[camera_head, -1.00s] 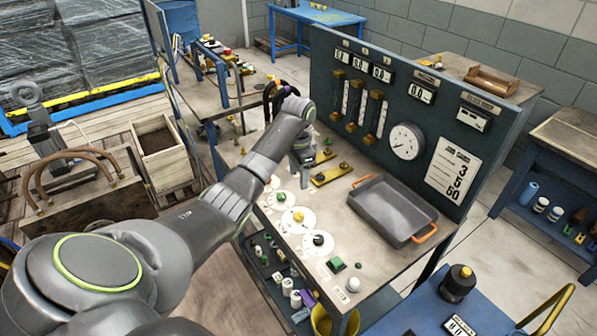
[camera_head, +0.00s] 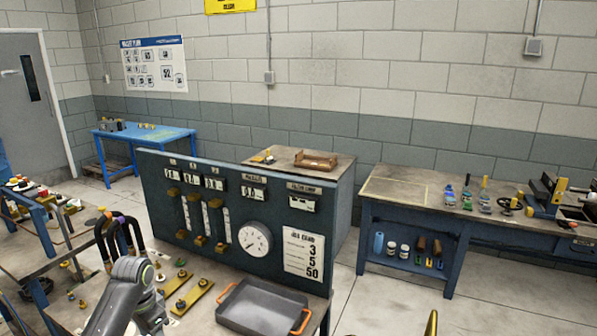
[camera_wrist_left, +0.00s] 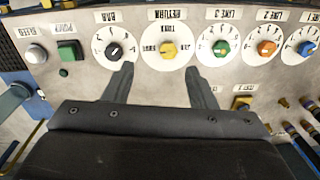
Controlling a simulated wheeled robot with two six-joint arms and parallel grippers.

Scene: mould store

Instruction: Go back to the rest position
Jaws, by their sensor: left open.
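My left gripper (camera_wrist_left: 160,72) is open and empty in the left wrist view, over a pale panel. Its fingers point toward a black knob (camera_wrist_left: 114,49) and a yellow knob (camera_wrist_left: 167,49); no contact can be made out. Green (camera_wrist_left: 221,48), orange (camera_wrist_left: 266,48) and blue (camera_wrist_left: 306,48) knobs lie to the right. In the head view, part of my left arm (camera_head: 123,296) shows at the bottom left; its jaws cannot be made out there. My right gripper is out of view.
A blue gauge board (camera_head: 150,180) stands behind the bench. A grey tray (camera_head: 262,310) with orange handles lies on the bench, right of my arm. Black hoses (camera_head: 110,232) rise close behind my arm. A blue workbench (camera_head: 410,215) stands at the right; clear floor (camera_head: 375,285) lies in front.

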